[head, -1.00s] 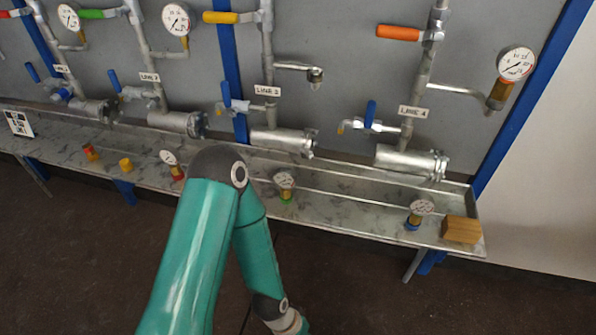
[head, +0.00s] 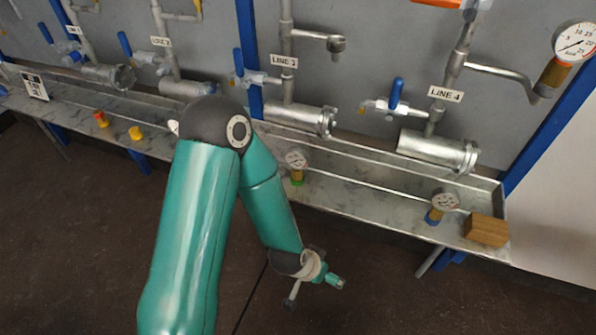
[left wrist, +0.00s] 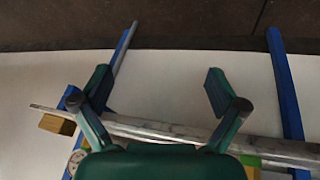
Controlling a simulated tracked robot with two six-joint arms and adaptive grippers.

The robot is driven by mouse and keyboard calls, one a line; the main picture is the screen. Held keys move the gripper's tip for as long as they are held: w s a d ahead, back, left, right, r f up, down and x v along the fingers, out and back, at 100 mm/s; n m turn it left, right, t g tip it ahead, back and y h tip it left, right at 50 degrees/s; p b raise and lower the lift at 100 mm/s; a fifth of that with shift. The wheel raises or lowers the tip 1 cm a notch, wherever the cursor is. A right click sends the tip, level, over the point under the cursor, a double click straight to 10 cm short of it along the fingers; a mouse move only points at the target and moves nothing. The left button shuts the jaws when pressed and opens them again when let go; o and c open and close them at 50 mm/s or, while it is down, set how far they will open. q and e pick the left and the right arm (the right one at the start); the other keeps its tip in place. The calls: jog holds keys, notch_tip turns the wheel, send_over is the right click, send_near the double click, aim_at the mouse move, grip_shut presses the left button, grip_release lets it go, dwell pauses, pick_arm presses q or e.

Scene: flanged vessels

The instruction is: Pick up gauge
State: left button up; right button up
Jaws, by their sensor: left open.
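Two loose gauges stand on the metal tray (head: 375,192) in the head view. One gauge with a green base (head: 297,165) is near the middle, and one with a blue base (head: 442,206) is at the right. A third gauge (head: 173,127) is mostly hidden behind my left arm. My left gripper (head: 316,291) is in front of the tray, apart from the gauges. In the left wrist view my left gripper (left wrist: 158,85) is open and empty, with a gauge dial (left wrist: 75,161) at lower left, partly hidden by the gripper.
A wooden block (head: 487,230) sits at the tray's right end. A gauge (head: 574,42) is mounted on LINE 4, while LINE 3's side pipe (head: 336,44) carries none. Blue-handled valves (head: 397,95) and flanged vessels (head: 437,150) stand behind the tray. Orange and yellow fittings (head: 136,133) lie left.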

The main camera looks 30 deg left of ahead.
pick_arm(q)
jog(key=w+a+r+m+t+y+b, duration=0.2)
jog(key=w+a+r+t+y+b, duration=0.2)
jog(key=w+a+r+t+b, duration=0.4)
pick_arm(e)
notch_tip(320, 180, down, 16)
jog(key=b, duration=0.6)
pick_arm(q)
jog(key=y+p, duration=0.5)
jog(key=p, duration=0.2)
send_near(298, 160)
jog(key=shift+m, duration=0.4)
jog(key=x, duration=0.6)
jog(key=shift+s+a+f, duration=0.2)
jog(key=shift+a+f, duration=0.05)
jog(key=shift+f, duration=0.15)
jog(key=shift+r+x, duration=0.15)
jog(key=shift+x, duration=1.3)
jog(key=shift+r+x, duration=0.1)
jog(key=shift+x, duration=1.35)
jog(key=shift+w+d, duration=0.15)
jog(key=shift+d, duration=0.05)
jog(key=c, duration=1.3)
jog(key=shift+c, duration=0.7)
pick_arm(e)
notch_tip(298, 160, up, 6)
jog(key=shift+r, duration=0.2)
pick_arm(q)
jog(key=shift+r, duration=0.15)
